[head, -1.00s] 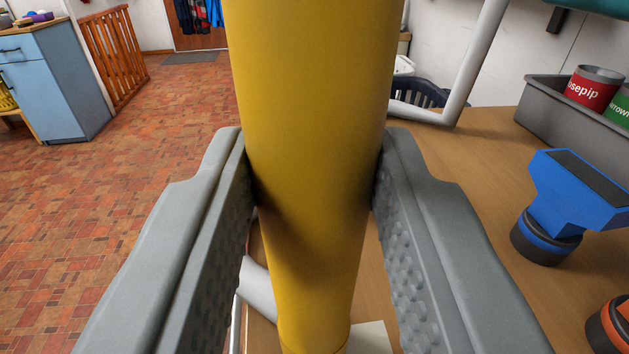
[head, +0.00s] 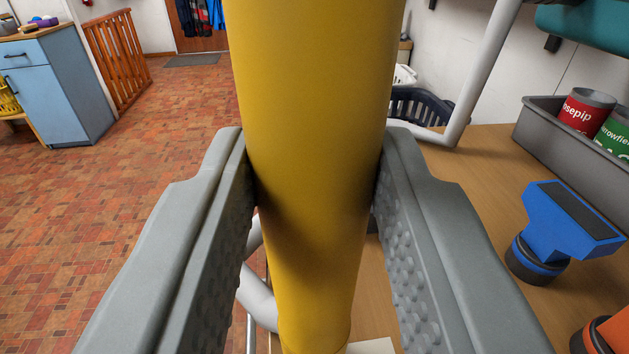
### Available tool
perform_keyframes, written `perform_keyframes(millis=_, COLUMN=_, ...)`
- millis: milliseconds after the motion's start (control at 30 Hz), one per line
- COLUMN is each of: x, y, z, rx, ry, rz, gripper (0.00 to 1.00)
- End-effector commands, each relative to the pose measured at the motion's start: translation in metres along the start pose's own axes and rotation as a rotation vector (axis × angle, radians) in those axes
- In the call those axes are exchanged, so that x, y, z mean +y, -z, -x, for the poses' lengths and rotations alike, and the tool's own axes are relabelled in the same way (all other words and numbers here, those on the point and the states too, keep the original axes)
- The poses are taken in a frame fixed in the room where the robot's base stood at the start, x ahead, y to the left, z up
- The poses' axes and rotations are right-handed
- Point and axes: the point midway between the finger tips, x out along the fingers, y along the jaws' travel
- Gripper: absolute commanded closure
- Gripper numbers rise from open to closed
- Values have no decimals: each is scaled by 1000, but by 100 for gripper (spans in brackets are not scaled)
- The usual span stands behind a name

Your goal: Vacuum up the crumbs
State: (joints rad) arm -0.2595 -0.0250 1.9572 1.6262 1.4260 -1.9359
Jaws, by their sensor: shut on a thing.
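A yellow tube (head: 312,130) stands between the two grey fingers of my gripper (head: 315,185). The fingers press on it from both sides, and it runs from the top of the view to the bottom. The tube's top end is out of view, so I cannot tell what it belongs to. A blue nozzle-like piece (head: 565,222) with a dark flat face and a black collar sits on the wooden bench (head: 480,200) at the right. An orange and black piece (head: 604,338) is partly cut off at the lower right. No crumbs can be made out.
A grey tub (head: 580,140) with red and green cans stands at the back right of the bench. White metal bars (head: 468,90) rise by the bench. A dark basket (head: 425,108) is behind. The tiled floor (head: 150,200) at left is open, with a blue cabinet (head: 60,85) beyond.

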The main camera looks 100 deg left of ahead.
Motion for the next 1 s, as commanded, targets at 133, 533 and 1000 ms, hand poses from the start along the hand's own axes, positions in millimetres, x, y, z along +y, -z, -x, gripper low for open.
perform_keyframes(millis=133, x=0, y=8, z=0, rx=0, ry=0, rz=2, gripper=93)
perform_keyframes(millis=533, x=0, y=21, z=0, rx=0, ry=0, rz=1, gripper=93)
perform_keyframes(millis=1000, x=0, y=22, z=0, rx=0, ry=0, rz=1, gripper=93)
